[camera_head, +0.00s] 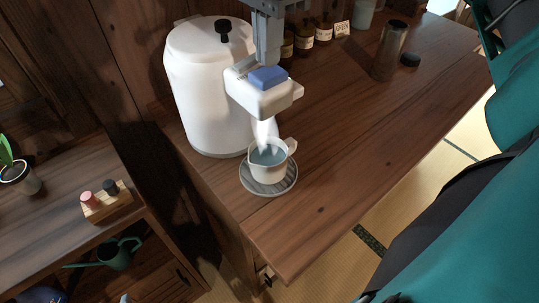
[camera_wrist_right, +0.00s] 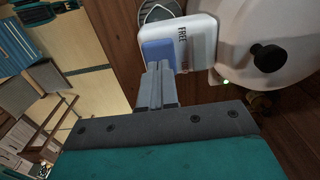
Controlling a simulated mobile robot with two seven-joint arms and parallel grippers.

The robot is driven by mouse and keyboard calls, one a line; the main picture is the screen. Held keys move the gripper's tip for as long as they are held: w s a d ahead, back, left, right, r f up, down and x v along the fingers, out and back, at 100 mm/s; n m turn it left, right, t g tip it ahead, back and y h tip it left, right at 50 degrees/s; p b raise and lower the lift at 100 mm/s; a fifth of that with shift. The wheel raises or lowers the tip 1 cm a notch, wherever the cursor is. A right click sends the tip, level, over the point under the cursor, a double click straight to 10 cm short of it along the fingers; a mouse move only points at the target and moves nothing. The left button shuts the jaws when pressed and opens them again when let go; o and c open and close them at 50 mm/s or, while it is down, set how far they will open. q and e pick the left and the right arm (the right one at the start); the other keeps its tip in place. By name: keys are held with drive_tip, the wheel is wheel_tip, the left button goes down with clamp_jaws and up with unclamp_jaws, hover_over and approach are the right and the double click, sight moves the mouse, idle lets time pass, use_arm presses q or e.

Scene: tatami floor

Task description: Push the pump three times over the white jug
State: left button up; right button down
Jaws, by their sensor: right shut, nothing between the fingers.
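The white dispenser (camera_head: 205,95) stands on the wooden counter, with a black knob on its lid. Its spout head (camera_head: 262,98) carries a blue pump button (camera_head: 268,76). My right gripper (camera_head: 268,62) is shut and empty, pointing down with its fingertips at the blue button. In the right wrist view the fingertips (camera_wrist_right: 159,68) meet the edge of the blue button (camera_wrist_right: 158,52); whether they press it is unclear. A pale stream falls from the spout into the white jug (camera_head: 259,172), which stands upright below and holds bluish liquid. My left gripper is out of view.
The jug stands on a grey striped saucer (camera_head: 290,182) near the counter's front edge. The counter right of the saucer is clear. A lower shelf (camera_head: 60,215) is at left.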

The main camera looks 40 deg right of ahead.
drive_tip(key=shift+r, duration=0.15)
wheel_tip(320, 180, up, 6)
drive_tip(key=p, duration=0.4)
idle(0.4)
idle(0.4)
